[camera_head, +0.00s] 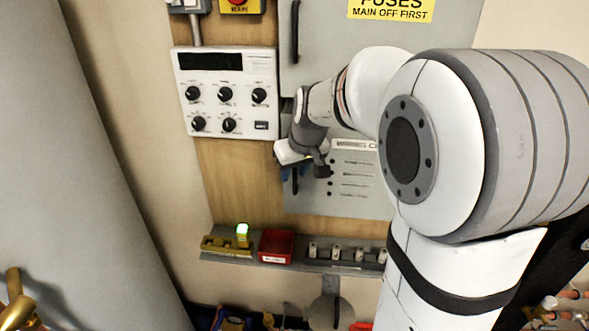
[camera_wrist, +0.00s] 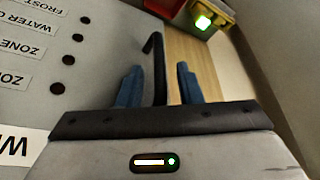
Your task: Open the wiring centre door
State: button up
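The wiring centre door (camera_head: 350,199) is a grey panel with printed labels, partly hidden behind my arm in the head view. It looks closed. Its labelled face (camera_wrist: 105,60) fills the left of the wrist view. Its black upright handle (camera_head: 295,184) is at the door's left edge. In the wrist view the handle (camera_wrist: 159,62) stands between the two blue fingers of my gripper (camera_wrist: 159,86), with a visible gap on each side. My gripper is open around the handle, not clamped on it. In the head view the gripper (camera_head: 292,173) partly hides the handle.
A grey fuse cabinet (camera_head: 325,50) with its own black handle is above the door. A white control box (camera_head: 227,90) with several knobs is to the left. Below, a rail holds a red box (camera_head: 276,246) and a yellow part with a lit green lamp (camera_head: 242,231).

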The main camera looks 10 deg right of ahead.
grip_shut()
dwell(0.4)
jog(key=shift+s, duration=0.15)
